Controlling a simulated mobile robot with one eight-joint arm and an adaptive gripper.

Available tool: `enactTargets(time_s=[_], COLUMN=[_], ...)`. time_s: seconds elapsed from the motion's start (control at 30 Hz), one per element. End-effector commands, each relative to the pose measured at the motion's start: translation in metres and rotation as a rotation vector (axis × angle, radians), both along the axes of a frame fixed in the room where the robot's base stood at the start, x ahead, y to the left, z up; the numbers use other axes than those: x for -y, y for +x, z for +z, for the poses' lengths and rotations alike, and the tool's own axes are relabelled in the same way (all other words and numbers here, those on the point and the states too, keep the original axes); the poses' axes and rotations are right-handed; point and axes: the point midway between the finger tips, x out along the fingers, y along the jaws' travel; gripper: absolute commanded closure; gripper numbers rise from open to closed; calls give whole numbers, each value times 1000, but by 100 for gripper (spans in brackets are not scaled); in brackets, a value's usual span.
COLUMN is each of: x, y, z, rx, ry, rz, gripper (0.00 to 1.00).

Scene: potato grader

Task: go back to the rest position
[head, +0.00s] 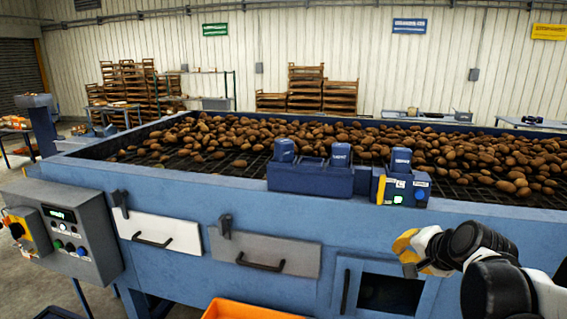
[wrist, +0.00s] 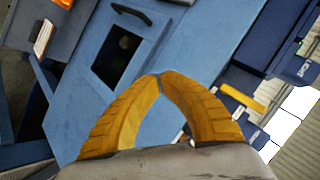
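My gripper (head: 408,252) is at the right in the head view, in front of the blue side of the grader (head: 240,208). In the wrist view my gripper (wrist: 160,76) shows two yellow fingers that curve together and meet at their tips. The gap between them below the tips is empty, with only the blue panel behind it. The gripper is near a small dark window (head: 391,293) in the grader's side, which also shows in the wrist view (wrist: 118,48).
A grey control box (head: 68,232) is at the left. Two drawers, white (head: 157,232) and grey (head: 265,253), have dark handles. An orange crate (head: 245,310) stands below. Many potatoes (head: 300,135) lie on the grader bed. Blue boxes (head: 310,179) sit on its front rim.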

Motion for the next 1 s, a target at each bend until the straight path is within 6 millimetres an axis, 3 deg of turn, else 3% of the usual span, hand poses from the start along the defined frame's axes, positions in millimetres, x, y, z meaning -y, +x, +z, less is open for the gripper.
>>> enactTargets(time_s=[0.03,0.3,0.5,0.6,0.77,1.0], x=[-17,-77,-101,-105,-108,-108], y=[-15,-100,-160,-181,-200,-204], z=[-39,-153,-240,-271,-297,-297], rx=[-19,-117,-173,-195,-213,-218], ry=[-48,-339,-544,-622,-694,-711], rz=[52,338,536,610,677,692], gripper=[100,100,100,100,100,100])
